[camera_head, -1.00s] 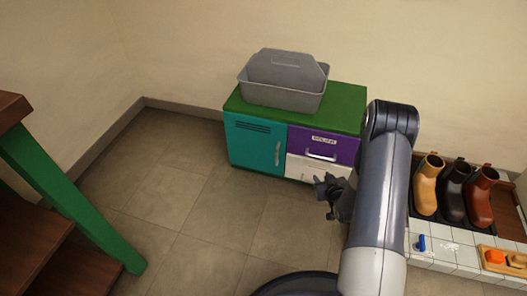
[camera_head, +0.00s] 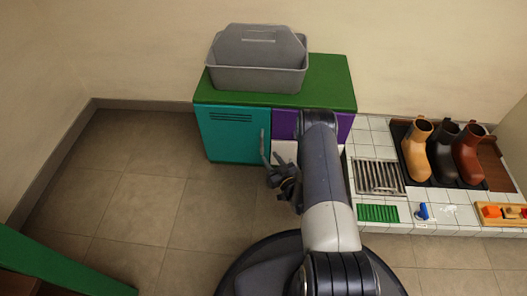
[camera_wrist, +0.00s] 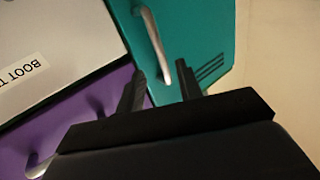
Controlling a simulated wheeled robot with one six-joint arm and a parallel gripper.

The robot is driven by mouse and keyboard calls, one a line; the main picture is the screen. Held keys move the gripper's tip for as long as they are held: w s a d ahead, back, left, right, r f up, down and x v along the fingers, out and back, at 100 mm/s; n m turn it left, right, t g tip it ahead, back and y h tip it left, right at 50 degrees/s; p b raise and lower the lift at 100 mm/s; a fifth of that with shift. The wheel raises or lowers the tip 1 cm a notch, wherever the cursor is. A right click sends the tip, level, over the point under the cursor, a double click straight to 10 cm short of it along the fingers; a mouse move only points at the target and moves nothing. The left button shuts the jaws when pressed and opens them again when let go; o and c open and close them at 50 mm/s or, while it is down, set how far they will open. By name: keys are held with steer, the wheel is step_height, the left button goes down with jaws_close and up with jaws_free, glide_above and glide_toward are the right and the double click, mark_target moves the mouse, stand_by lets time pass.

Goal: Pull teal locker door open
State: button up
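The teal locker door (camera_head: 231,134) is the left front of a low cabinet and looks shut. Its upright silver handle (camera_head: 262,141) is near the door's right edge. In the wrist view the teal door (camera_wrist: 206,36) fills the top middle, and the handle (camera_wrist: 152,38) runs down toward the space between my fingers. My gripper (camera_head: 271,160) is in front of the cabinet, close to the handle's lower part. In the wrist view my gripper (camera_wrist: 161,70) is open, one finger on each side of the handle's line. I cannot tell whether it touches the handle.
A grey caddy (camera_head: 257,79) stands on the green cabinet top (camera_head: 330,84). A purple drawer (camera_head: 284,124) and a white drawer (camera_wrist: 50,35) are beside the door, partly behind my arm. A tiled bench with boots (camera_head: 417,152) is at right. Floor (camera_head: 140,170) left of the cabinet is clear.

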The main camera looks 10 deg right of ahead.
steer(key=b+x, duration=0.1)
steer(key=x, duration=0.4)
steer(key=shift+w+a+b, duration=0.1)
steer(key=shift+w+b, duration=0.2)
steer(key=shift+w, duration=0.1)
steer(key=shift+c, duration=0.3)
jaws_close()
